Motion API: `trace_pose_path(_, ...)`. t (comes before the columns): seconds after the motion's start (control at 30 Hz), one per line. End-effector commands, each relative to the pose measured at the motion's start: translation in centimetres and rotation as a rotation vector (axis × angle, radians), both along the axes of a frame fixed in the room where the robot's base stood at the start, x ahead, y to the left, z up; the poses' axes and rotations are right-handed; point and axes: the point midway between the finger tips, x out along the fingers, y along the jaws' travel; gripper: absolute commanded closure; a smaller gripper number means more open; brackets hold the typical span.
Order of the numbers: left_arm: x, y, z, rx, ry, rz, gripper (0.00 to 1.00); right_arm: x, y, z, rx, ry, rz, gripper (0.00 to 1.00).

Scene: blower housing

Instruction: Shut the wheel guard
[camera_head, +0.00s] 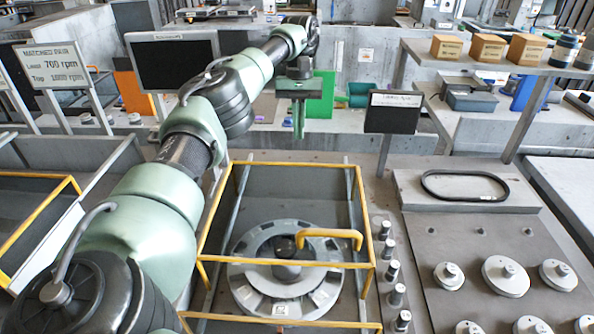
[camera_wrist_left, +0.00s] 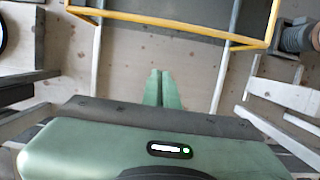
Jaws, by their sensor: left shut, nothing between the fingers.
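The wheel guard (camera_head: 366,206) is a yellow frame over the housing with the round grey wheel (camera_head: 246,273). A curved yellow handle (camera_head: 330,233) shows above the wheel. I cannot tell for certain how far the guard is swung. My left gripper (camera_head: 299,133) is shut and empty, fingers pointing down, above and behind the guard's far bar and apart from it. In the left wrist view the closed green fingertips (camera_wrist_left: 162,74) show over bare floor, and a yellow bar of the guard (camera_wrist_left: 160,20) crosses the top. My right gripper is not in view.
A row of metal knobs (camera_head: 391,270) stands right of the housing, beside a board with several round pulleys (camera_head: 505,276). A black belt (camera_head: 464,186) lies behind them. Dark screens (camera_head: 393,113) stand behind the housing. My left arm covers the left of the head view.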

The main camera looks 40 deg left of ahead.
Motion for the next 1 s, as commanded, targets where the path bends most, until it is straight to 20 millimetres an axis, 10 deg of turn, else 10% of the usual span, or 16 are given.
trace_pose_path(0.4, -1.8, -1.4, -8.3, -0.002, 0.006, -0.001, 1.0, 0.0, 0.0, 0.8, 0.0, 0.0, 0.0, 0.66)
trace_pose_path(1.0, -4.7, -3.9, -8.0, -0.001, 0.002, 0.001, 1.0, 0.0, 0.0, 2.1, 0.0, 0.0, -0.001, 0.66)
